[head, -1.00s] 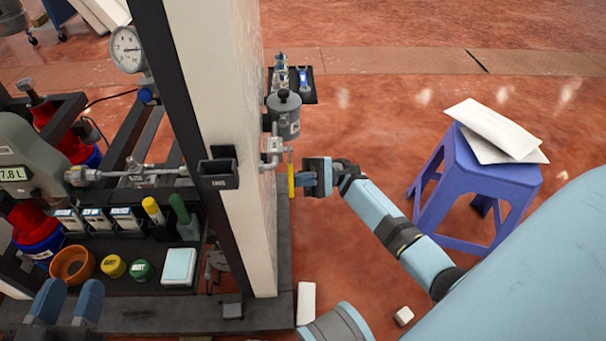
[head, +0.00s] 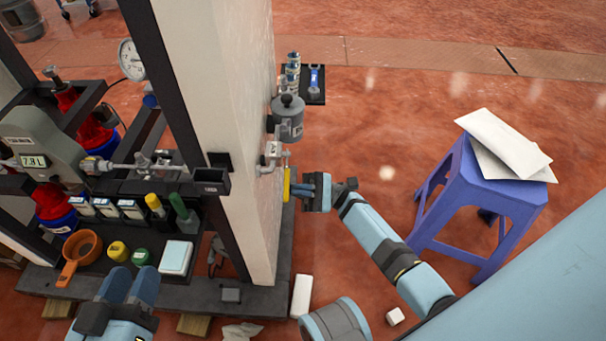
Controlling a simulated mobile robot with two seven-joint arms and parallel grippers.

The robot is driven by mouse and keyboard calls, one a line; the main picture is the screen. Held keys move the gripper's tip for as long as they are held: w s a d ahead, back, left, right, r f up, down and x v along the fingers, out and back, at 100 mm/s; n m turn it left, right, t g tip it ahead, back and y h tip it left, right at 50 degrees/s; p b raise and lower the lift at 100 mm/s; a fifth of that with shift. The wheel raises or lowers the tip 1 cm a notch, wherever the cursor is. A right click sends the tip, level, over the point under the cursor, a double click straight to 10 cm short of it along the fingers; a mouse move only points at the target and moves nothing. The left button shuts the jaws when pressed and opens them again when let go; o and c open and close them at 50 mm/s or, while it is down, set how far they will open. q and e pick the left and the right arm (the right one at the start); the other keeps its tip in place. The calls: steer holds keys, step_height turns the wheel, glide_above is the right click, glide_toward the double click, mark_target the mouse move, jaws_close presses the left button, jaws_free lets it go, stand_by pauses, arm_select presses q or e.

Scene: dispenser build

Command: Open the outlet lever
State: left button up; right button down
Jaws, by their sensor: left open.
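The outlet lever (head: 287,184) is a yellow bar hanging upright below a small metal valve (head: 271,157) on the right side of the pale wall. My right gripper (head: 296,189) reaches it from the right, its blue fingertips at or very near the lever. Whether they touch or grip it I cannot tell. A grey canister (head: 287,118) sits above the valve. My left gripper (head: 133,284) is open and empty at the lower left, in front of the shelf and away from the lever.
A purple stool (head: 480,195) with white sheets stands at right.

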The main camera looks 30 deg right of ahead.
arm_select(q)
step_height(320, 180, up, 9)
steer(key=a+t+p, duration=0.1)
steer(key=t+p, duration=0.2)
steer(key=p, duration=0.2)
steer(key=shift+n+t, duration=0.3)
arm_select(e)
steer(key=shift+s+a+r+m+t, duration=0.4)
steer(key=shift+r+m+t, duration=0.25)
steer(key=shift+m+t, duration=0.4)
steer(key=shift+s+a+r+m+t, duration=0.25)
steer(key=shift+s+r+m+t, duration=0.25)
steer(key=shift+m+t, duration=0.5)
steer(key=shift+s+a+r+m+t, duration=0.35)
steer(key=shift+r+m+t, duration=0.4)
steer(key=shift+m+t, duration=0.25)
steer(key=shift+g, duration=0.25)
arm_select(q)
steer(key=shift+a, duration=0.1)
steer(key=shift+f, duration=0.4)
arm_select(e)
steer(key=v, duration=1.4)
steer(key=shift+s+r, duration=0.1)
